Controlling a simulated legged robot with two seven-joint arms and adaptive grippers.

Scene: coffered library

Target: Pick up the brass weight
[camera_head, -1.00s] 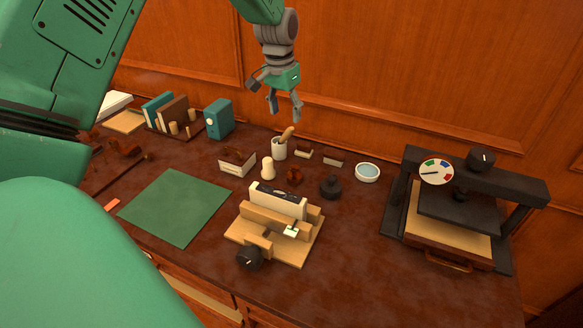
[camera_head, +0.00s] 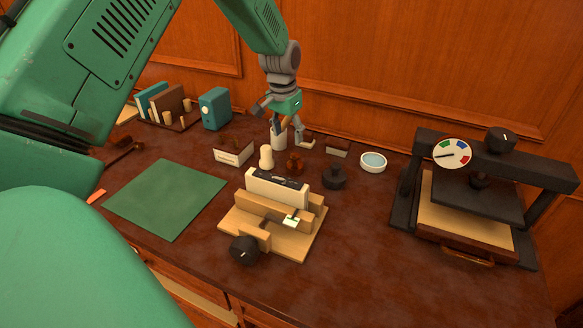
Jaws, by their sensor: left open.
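My left gripper (camera_head: 291,135) is open and empty, pointing down behind and above the brass weight. Its fingers overlap the pale cup (camera_head: 279,142) in the picture, and I cannot tell whether they touch it. My right gripper is out of view.
A cream bottle-like piece (camera_head: 266,157) stands close left of the weight. The wooden clamp (camera_head: 275,225) is in front. A round dish (camera_head: 373,162) and a black press (camera_head: 480,190) stand to the right. The green mat (camera_head: 167,199) lies clear on the left.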

